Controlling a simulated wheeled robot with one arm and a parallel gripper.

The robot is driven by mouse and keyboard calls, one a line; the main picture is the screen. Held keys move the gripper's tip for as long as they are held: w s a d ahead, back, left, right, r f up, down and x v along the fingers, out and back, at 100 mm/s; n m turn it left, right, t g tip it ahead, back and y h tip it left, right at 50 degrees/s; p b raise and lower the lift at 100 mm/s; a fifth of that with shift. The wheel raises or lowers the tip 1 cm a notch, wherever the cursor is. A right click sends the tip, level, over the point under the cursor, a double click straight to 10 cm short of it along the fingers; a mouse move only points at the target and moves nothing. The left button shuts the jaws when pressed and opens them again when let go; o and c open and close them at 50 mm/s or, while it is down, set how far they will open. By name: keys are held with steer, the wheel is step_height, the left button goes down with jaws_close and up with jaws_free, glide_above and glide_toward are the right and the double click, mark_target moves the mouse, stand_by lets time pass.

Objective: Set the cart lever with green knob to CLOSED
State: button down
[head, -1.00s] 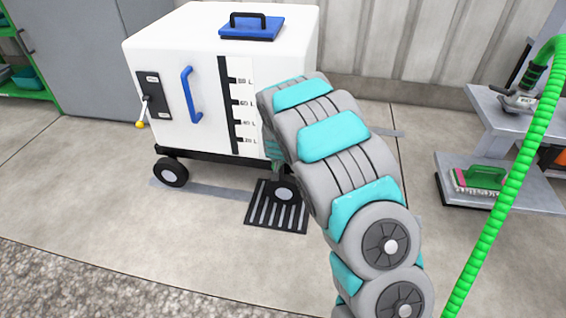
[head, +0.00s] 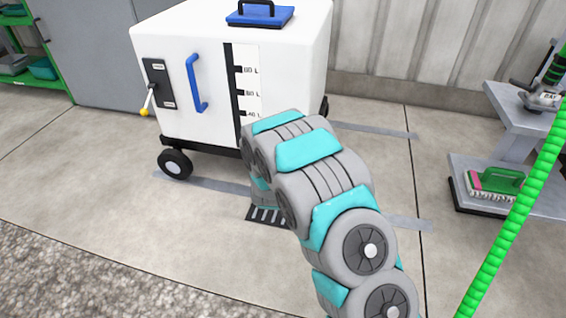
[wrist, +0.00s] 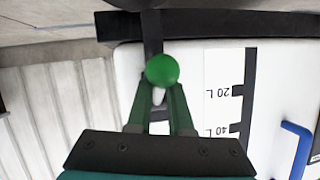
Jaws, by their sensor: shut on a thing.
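The white cart (head: 205,115) stands behind my arm in the head view. In the wrist view, which shows the cart upside down, the round green knob (wrist: 162,69) is at the tips of my gripper (wrist: 160,92). The green fingers are shut on the knob. A dark bar (wrist: 152,35), apparently the lever's mount, runs up behind it. My arm hides this lever and my gripper in the head view. I cannot read its position label.
Another lever with a yellow knob (head: 144,112) is on the cart's left panel. A blue handle (head: 195,83) is on the front. A floor grate (head: 268,215) is partly behind my arm. Shelves (head: 515,150) and a green hose (head: 510,230) are at right. Floor is clear at left.

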stand_by(0.5)
steer(key=c, duration=0.8)
jaws_free()
steer(key=shift+f, duration=0.1)
steer(key=shift+c, duration=0.2)
steer(key=v, duration=0.7)
steer(key=shift+s+p, duration=0.35)
steer(key=shift+p, duration=0.1)
